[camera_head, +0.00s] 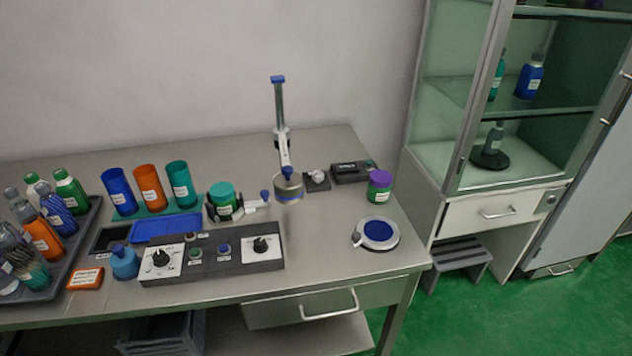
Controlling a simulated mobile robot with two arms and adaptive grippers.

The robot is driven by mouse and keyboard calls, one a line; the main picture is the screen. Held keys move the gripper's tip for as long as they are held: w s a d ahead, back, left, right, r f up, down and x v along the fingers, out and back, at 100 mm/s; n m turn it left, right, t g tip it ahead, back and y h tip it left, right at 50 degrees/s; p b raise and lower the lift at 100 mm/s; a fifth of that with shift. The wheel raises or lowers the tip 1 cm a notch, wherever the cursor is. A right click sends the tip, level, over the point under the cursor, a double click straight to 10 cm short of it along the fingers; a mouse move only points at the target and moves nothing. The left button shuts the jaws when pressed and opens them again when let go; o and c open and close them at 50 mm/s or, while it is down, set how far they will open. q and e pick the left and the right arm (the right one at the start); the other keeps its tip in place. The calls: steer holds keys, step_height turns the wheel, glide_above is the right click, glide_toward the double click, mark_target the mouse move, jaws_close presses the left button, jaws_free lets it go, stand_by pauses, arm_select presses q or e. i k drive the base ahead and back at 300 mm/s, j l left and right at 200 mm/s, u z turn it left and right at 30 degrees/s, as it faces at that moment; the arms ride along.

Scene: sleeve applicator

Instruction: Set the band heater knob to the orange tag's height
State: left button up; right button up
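A dark control panel (212,257) stands on the table near its front edge. It carries a black knob on a white dial plate at its left end (160,259) and another at its right end (261,244). The labels are too small to read, so I cannot tell which is the band heater knob. An orange tag (85,279) with a white label lies on the table left of the panel. The pointer settings of the knobs are not clear. Neither of my grippers is in view.
A blue bottle (125,262) stands close to the panel's left end. Behind the panel are a blue tray (180,226), coloured sleeves (151,188) and a post with a ring (288,189). A bottle rack (62,262) fills the left. A round blue-topped dish (378,234) sits right.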

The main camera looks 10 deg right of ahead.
mark_target(317, 176)
steer(key=i+j+u, duration=0.5)
steer(key=u, duration=0.15)
steer(key=i+j+u, duration=0.35)
steer(key=k+l+z, duration=0.15)
steer(key=z, duration=0.35)
steer(key=k+l+z, duration=0.1)
steer(key=l+z, duration=0.25)
steer(key=z, duration=0.15)
steer(key=l+z, duration=0.45)
steer(key=j, duration=0.1)
